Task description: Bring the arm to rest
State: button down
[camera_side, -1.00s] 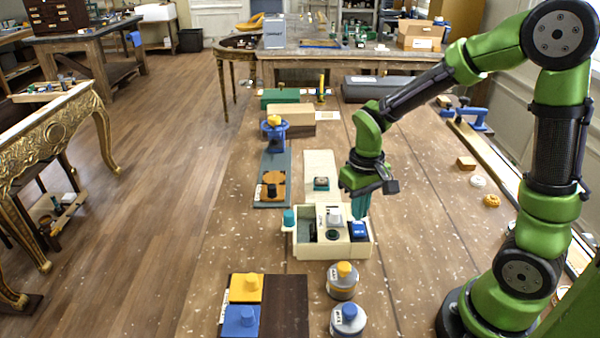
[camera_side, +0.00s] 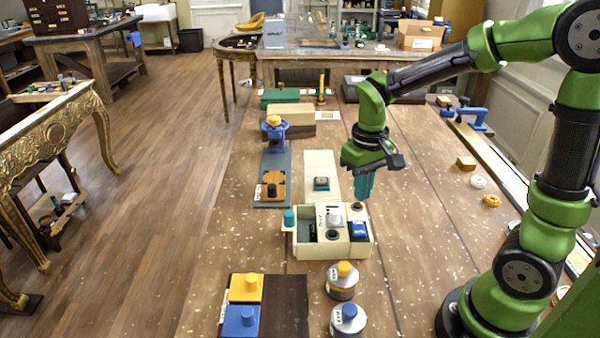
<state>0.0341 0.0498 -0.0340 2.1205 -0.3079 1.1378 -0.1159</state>
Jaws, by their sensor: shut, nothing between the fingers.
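My gripper (camera_side: 365,186) is shut and empty. Its teal fingers point down and hang above the back right part of the cream divided box (camera_side: 318,250), apart from it as far as I can see. My green arm reaches in from the right. The box holds a blue block (camera_side: 358,231) in its right side and a white-topped piece (camera_side: 333,217) near the middle. A teal knob (camera_side: 289,218) sits at its left side.
Two jars, one yellow-capped (camera_side: 343,280) and one blue-capped (camera_side: 348,318), stand in front of the box. A dark board (camera_side: 285,305) lies at the front left. A blue clamp-like tool (camera_side: 274,132) stands behind.

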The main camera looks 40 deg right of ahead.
jog(key=shift+s+a+f, duration=0.15)
jog(key=shift+a+f, duration=0.05)
jog(key=s+a+r+t+y, duration=0.1)
jog(key=s+a+r+t, duration=0.1)
jog(key=r, duration=0.3)
jog(key=s+a+r+m+t+y, duration=0.1)
jog(key=s+a+r+t, duration=0.2)
jog(key=s+r+t, duration=0.2)
jog(key=shift+s+r, duration=0.25)
jog(key=shift+r, duration=0.1)
jog(key=shift+f, duration=0.1)
jog(key=w+d+f+m+g+h, duration=0.2)
jog(key=w+f+m+g, duration=0.1)
jog(key=w+m+g, duration=0.2)
jog(key=shift+w+d+g, duration=0.15)
jog(key=shift+w+g, duration=0.25)
jog(key=shift+g, duration=0.6)
